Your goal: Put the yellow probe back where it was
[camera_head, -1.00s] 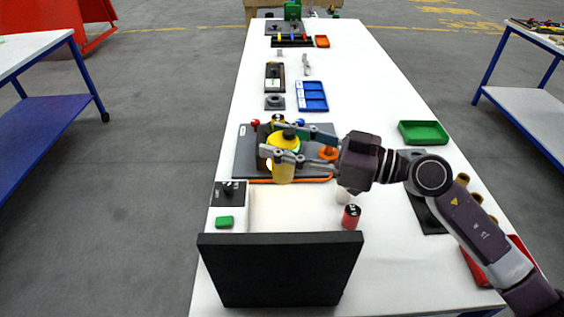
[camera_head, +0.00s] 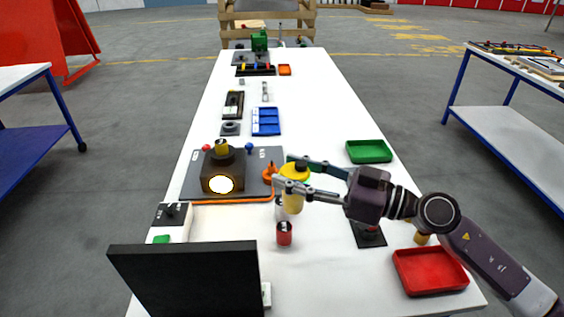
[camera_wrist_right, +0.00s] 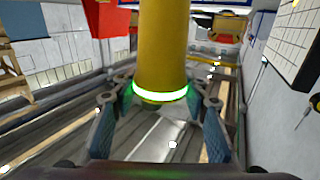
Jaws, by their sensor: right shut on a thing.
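The yellow probe (camera_head: 293,200) is upright between the fingers of my right gripper (camera_head: 293,187), which is shut on it. In the right wrist view it is a yellow cylinder (camera_wrist_right: 162,50) with a glowing green ring, between both fingers (camera_wrist_right: 160,108). In the head view it hangs to the right of a dark box (camera_head: 211,165) with a bright round window. That box stands on a grey board (camera_head: 255,157), with a smaller yellow-brown piece (camera_head: 221,147) on top. Whether the probe touches anything below is unclear. My left gripper is not in view.
A red cylinder (camera_head: 284,236) and a partly hidden white one (camera_head: 280,209) stand just below the gripper. An orange part (camera_head: 269,173) is close left.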

